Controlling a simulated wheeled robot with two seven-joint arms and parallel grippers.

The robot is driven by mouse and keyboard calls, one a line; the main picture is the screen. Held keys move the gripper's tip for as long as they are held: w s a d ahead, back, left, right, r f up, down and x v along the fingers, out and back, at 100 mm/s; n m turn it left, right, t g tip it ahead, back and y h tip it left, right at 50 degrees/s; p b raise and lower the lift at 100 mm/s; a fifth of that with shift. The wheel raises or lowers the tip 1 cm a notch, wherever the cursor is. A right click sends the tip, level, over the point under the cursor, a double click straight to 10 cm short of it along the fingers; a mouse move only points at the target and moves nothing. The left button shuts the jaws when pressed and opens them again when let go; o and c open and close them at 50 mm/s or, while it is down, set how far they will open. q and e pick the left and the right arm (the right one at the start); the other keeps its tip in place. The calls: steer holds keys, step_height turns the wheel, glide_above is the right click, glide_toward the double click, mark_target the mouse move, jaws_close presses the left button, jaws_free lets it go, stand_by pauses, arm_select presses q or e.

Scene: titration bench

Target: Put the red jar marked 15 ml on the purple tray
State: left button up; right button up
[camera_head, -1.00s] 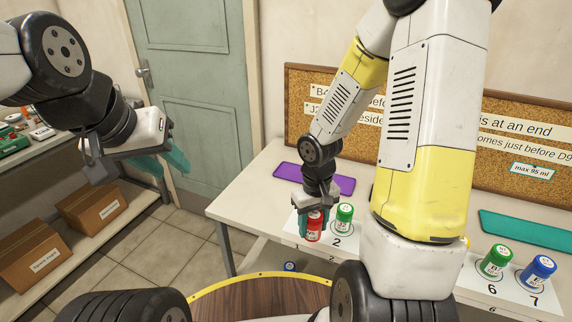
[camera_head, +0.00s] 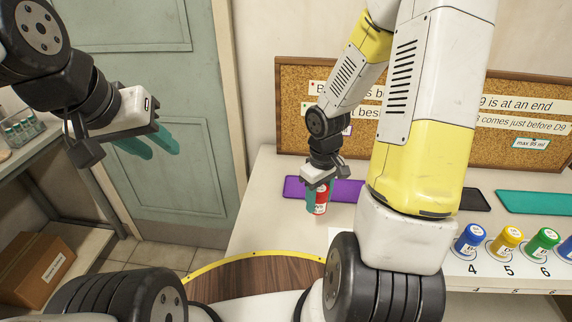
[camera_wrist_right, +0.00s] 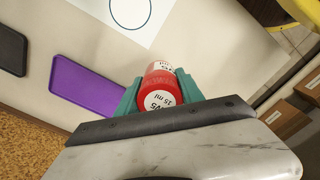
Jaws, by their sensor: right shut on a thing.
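The red jar (camera_head: 321,200) is held in my right gripper (camera_head: 321,196), whose teal fingers are shut on its sides. The purple tray (camera_head: 347,191) lies on the table behind the jar, partly hidden by the gripper. It shows empty in the right wrist view (camera_wrist_right: 88,92), beside the jar and apart from it. My left gripper (camera_head: 148,146) is open and empty, in the air at the left, away from the table.
Several jars, such as a blue one (camera_head: 469,239) and a yellow one (camera_head: 505,242), stand on numbered spots at the right. A black tray (camera_head: 476,201) and a teal tray (camera_head: 535,203) lie behind. A cork board (camera_head: 300,100) stands at the table's back.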

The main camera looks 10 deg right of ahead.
steer(key=w, duration=0.5)
steer(key=w+a+f, duration=0.1)
steer(key=w, duration=0.4)
steer(key=w+a, duration=0.1)
steer(key=w, duration=0.4)
steer(key=shift+w+a+f, duration=0.1)
steer(key=shift+f, duration=1.85)
steer(key=shift+f, duration=0.15)
steer(key=o, duration=1.3)
steer(key=shift+o, duration=0.2)
